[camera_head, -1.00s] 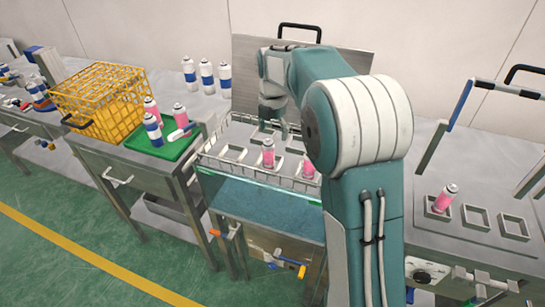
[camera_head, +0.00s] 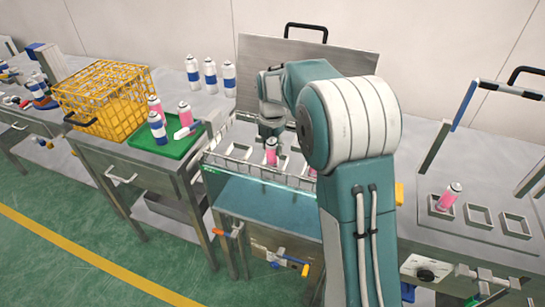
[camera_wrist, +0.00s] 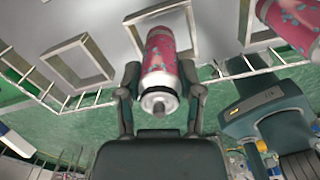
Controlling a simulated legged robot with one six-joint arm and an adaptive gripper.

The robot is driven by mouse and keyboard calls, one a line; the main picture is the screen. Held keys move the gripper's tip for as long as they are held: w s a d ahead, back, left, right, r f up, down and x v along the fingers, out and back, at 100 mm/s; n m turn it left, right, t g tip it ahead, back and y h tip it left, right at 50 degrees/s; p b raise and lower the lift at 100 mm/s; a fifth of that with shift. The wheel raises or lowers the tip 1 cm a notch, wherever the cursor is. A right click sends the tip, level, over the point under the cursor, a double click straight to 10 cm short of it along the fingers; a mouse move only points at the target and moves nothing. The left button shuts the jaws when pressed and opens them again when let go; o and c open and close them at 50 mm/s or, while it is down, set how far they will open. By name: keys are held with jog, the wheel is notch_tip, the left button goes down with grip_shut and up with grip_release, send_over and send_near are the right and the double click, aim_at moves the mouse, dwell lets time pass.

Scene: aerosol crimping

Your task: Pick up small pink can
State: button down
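A small pink can (camera_head: 271,156) with a light top stands in a square holder in the wire-edged basin station. It shows in the wrist view (camera_wrist: 160,50), its nozzle end towards me. My gripper (camera_wrist: 161,74) has one finger on each side of this can, with the can between them. The fingers look parted, with only thin gaps; contact is not clear.
Empty square holders (camera_wrist: 78,62) and a wire rail (camera_wrist: 28,82) are close by. A green tray (camera_head: 178,149) holds pink and blue-white cans beside a yellow basket (camera_head: 100,100). Another pink can (camera_head: 448,197) stands in a holder on the right bench. A metal panel rises behind.

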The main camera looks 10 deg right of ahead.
jog(key=shift+d, duration=0.5)
jog(key=shift+r, duration=0.4)
notch_tip(320, 180, up, 3)
jog(key=shift+s+f, duration=0.1)
jog(key=shift+f, duration=0.05)
jog(key=s+d+r, duration=0.4)
jog(key=s+r, duration=0.5)
jog(key=s, duration=0.4)
jog(key=shift+d+r, duration=0.15)
jog(key=shift+r, duration=0.05)
